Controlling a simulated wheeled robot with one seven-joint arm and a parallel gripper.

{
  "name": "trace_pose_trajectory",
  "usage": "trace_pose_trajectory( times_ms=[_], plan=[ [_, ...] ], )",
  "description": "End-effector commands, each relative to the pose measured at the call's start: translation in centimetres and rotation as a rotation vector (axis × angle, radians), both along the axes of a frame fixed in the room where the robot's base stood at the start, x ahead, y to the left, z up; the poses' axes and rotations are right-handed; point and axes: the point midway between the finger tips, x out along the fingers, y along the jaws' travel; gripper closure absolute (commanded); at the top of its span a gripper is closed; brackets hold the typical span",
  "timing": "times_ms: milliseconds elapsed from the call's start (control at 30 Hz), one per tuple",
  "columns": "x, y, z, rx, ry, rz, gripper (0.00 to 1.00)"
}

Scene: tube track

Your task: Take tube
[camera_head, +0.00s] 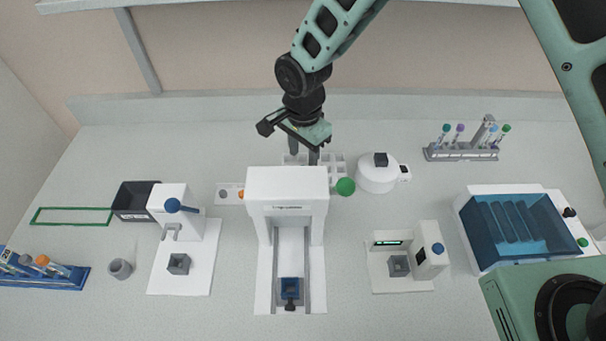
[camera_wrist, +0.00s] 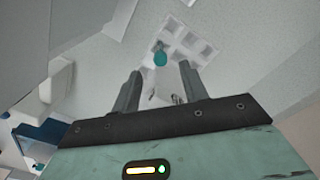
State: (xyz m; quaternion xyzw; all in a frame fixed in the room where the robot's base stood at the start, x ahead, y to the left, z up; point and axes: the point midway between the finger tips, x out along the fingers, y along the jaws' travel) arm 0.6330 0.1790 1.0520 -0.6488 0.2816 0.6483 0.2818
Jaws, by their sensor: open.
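My gripper (camera_head: 303,155) hangs open at the back of the bench, above and behind the tall white machine (camera_head: 287,183). In the wrist view its two fingers (camera_wrist: 161,72) are apart with nothing held between them. The tube body under the cap cannot be made out. In the head view the white rack (camera_head: 338,163) is partly hidden by the machine and gripper. A green round thing (camera_head: 345,187) shows at its right; I cannot tell if it is the same cap.
A grey rack (camera_head: 462,153) with several capped tubes stands at the back right. A round white device (camera_head: 377,175) is right of the gripper. A blue-lidded box (camera_head: 515,228) is at right. A blue rack (camera_head: 45,272) with tubes and a black bin (camera_head: 134,200) are at left.

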Motion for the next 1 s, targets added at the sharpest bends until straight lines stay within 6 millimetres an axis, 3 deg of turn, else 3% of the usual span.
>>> trace_pose_trajectory(
  times_ms=[333, 667, 800, 1000],
  plan=[
    [-0.1, 0.1, -3.8, -0.001, 0.003, -0.001, 0.56],
    [0.0, 0.1, -4.5, 0.000, 0.000, 0.000, 0.56],
    [0.0, 0.1, -4.5, 0.001, 0.001, 0.000, 0.95],
    [0.0, 0.1, -4.5, 0.001, 0.001, 0.000, 0.95]
  ],
)
